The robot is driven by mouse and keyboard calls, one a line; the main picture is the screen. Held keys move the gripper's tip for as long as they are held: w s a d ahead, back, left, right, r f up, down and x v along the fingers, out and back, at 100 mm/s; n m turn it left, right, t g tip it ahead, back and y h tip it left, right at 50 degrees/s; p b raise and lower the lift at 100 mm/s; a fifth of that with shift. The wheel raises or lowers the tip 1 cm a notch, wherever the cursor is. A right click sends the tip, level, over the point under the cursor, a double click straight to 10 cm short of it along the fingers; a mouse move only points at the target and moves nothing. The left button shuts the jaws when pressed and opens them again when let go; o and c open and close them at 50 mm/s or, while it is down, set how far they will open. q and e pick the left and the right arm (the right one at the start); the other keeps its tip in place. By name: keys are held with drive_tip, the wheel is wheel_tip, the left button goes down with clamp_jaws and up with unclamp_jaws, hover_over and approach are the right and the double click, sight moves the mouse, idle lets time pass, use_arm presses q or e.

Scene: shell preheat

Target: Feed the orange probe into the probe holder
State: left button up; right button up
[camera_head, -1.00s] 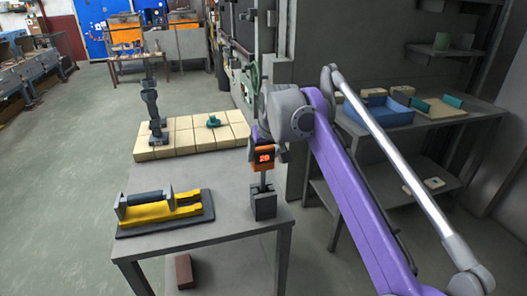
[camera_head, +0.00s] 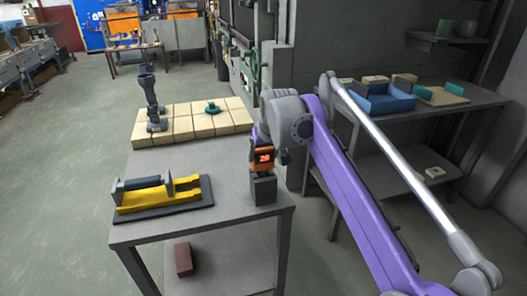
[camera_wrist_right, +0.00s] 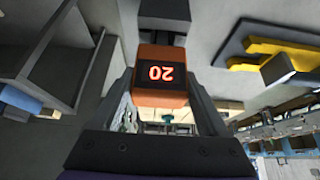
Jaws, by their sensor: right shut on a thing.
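The orange probe (camera_head: 263,157) has a box-shaped head with a dark display reading 20. The display appears upside down in the right wrist view (camera_wrist_right: 160,75). My right gripper (camera_wrist_right: 160,88) is shut on the probe's head, one finger on each side. The probe holder (camera_head: 264,190) is a dark grey block at the table's right front corner. The head sits directly over it, very close to its top. Whether head and holder touch is unclear. My left gripper is out of view.
A yellow fixture (camera_head: 160,197) on a dark base lies left of the holder. Pale blocks (camera_head: 190,125), a grey upright stand (camera_head: 150,98) and a small teal part (camera_head: 212,107) are at the table's back. A blue bin (camera_head: 388,104) sits on the right shelf.

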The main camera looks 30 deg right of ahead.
drive_tip(key=shift+f, duration=0.2)
drive_tip(key=o, duration=1.4)
drive_tip(key=p+v, duration=0.1)
drive_tip(key=v, duration=0.9)
drive_tip(key=shift+s+r, duration=0.2)
drive_tip(key=shift+r, duration=0.15)
